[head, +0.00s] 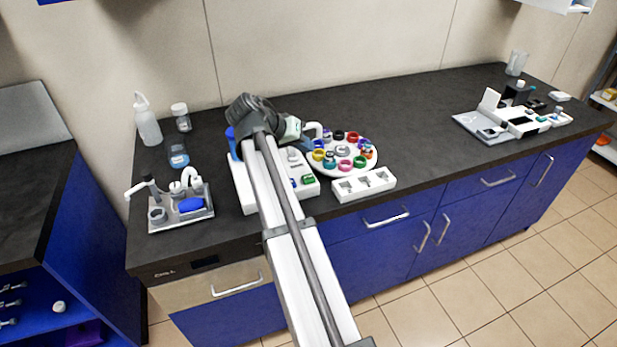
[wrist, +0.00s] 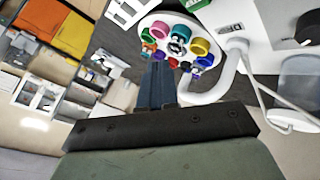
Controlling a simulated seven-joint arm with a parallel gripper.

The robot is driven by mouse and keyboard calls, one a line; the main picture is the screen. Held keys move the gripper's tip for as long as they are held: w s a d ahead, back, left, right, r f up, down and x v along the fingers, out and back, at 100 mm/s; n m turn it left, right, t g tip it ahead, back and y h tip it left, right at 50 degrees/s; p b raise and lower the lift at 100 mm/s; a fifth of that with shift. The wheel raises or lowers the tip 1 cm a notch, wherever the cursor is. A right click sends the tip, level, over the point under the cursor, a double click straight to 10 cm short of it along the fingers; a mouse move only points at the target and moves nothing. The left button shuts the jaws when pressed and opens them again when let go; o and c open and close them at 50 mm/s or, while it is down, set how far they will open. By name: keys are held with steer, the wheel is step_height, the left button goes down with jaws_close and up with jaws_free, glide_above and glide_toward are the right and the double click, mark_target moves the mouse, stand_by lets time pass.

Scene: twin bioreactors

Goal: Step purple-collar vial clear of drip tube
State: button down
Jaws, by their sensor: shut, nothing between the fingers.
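The round white carousel (head: 372,163) holds a ring of vials with coloured collars; it also shows in the wrist view (wrist: 146,22). Contact cannot be told.
The white machine base (head: 245,195) stands left of the carousel, partly behind my arm. A white block with slots (head: 364,186) lies in front. Bottles (head: 147,122) and a small tray device (head: 182,208) stand left. The counter right of the carousel is clear up to another instrument (head: 518,122).

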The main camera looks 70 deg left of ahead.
mark_target(305, 178)
steer(key=shift+r, duration=0.9)
steer(key=shift+f, duration=0.1)
steer(key=shift+f, duration=4.35)
steer(key=shift+f, duration=0.1)
steer(key=shift+f, duration=0.3)
